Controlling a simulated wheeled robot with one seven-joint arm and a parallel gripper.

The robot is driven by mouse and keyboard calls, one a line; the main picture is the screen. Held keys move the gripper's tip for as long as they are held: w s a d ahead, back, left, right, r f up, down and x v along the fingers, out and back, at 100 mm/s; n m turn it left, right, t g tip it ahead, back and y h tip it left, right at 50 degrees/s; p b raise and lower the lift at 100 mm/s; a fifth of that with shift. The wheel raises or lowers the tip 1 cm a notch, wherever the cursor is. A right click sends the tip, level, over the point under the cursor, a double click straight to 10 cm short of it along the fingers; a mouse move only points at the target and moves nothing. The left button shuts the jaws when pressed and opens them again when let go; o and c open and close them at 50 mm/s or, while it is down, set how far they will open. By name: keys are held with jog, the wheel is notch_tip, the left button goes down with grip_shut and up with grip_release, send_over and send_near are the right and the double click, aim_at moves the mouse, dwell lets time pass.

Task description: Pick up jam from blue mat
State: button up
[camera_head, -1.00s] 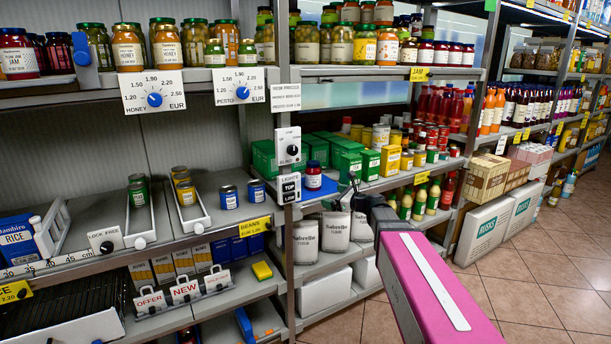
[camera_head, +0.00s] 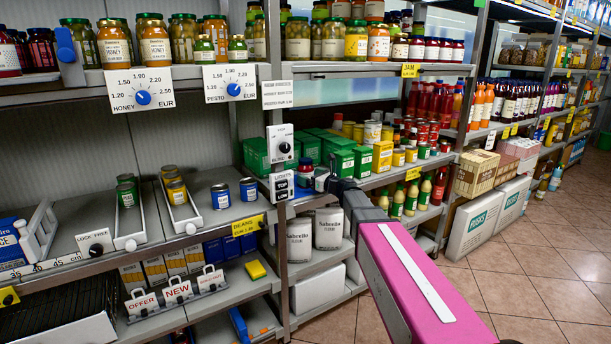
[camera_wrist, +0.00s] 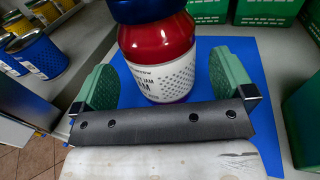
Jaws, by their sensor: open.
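The jam jar (camera_wrist: 158,45), red with a dark blue lid and a white label, stands upright on the blue mat (camera_wrist: 245,62) in the wrist view. My gripper (camera_wrist: 165,75) is open, with one green finger pad on each side of the jar. Gaps seem to show between the pads and the jar, and contact is not clear. In the head view the jar (camera_head: 305,172) is small on the middle shelf, beside the end of my arm. The mat is hardly visible there.
Green boxes (camera_head: 344,163) stand behind and right of the jar. Blue and yellow cans (camera_wrist: 35,55) are at the left in the wrist view. Flour bags (camera_head: 329,228) sit below.

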aim_at(306, 174)
jog(key=x, duration=0.3)
jog(key=shift+w, duration=0.2)
jog(key=shift+s, duration=0.1)
jog(key=c, duration=1.3)
jog(key=shift+c, duration=0.2)
jog(key=shift+r, duration=0.1)
